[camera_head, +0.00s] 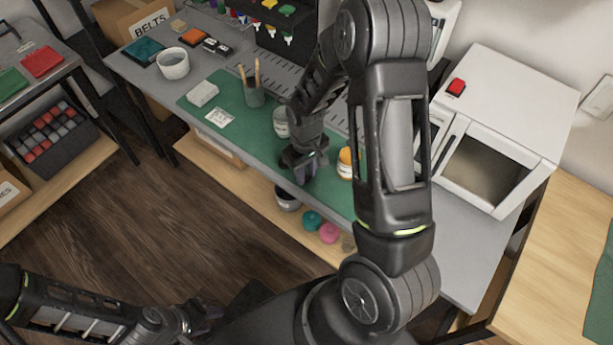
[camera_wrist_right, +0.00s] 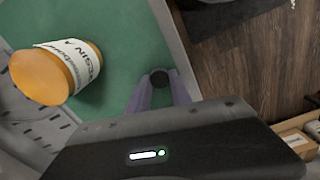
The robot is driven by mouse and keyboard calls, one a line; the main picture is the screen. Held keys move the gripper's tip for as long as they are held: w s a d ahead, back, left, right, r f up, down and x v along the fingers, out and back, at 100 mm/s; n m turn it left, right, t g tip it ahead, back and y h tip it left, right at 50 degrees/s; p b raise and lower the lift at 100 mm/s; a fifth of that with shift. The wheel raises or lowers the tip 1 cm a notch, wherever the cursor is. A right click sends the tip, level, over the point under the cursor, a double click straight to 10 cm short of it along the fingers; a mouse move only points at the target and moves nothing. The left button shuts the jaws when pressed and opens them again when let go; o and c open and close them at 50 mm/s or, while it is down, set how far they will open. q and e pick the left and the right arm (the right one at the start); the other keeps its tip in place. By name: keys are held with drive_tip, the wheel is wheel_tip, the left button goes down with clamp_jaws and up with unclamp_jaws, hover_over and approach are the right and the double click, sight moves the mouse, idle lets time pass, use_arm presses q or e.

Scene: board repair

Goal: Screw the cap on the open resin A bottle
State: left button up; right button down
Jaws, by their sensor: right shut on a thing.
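The resin A bottle (camera_wrist_right: 55,73) is orange with a white label reading "RESIN A" in the right wrist view. In the head view the bottle (camera_head: 346,163) stands on the green mat, partly hidden by my right arm. Its opening cannot be made out clearly. My right gripper (camera_head: 303,172) is over the front edge of the mat, left of the bottle. In the wrist view the right gripper (camera_wrist_right: 160,85) is shut on a small dark round cap (camera_wrist_right: 159,77), held apart from the bottle. My left gripper (camera_head: 208,318) is low at the bottom left, away from the bench; its jaws are unclear.
On the green mat (camera_head: 245,135) are a jar (camera_head: 281,122), a cup with sticks (camera_head: 254,92), a white block (camera_head: 202,94) and a paper label (camera_head: 220,117). A white oven (camera_head: 500,130) stands at the right. Several containers sit on the shelf below.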

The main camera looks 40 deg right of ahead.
sight(306, 176)
idle(0.3)
wheel_tip(306, 176, up, 10)
drive_tip(key=b, duration=0.1)
idle(0.4)
idle(0.5)
drive_tip(key=w+a+r, duration=0.7)
drive_tip(key=w+a, duration=0.3)
drive_tip(key=a, duration=0.2)
drive_tip(key=shift+a+m, duration=0.4)
drive_tip(key=shift+d, duration=0.1)
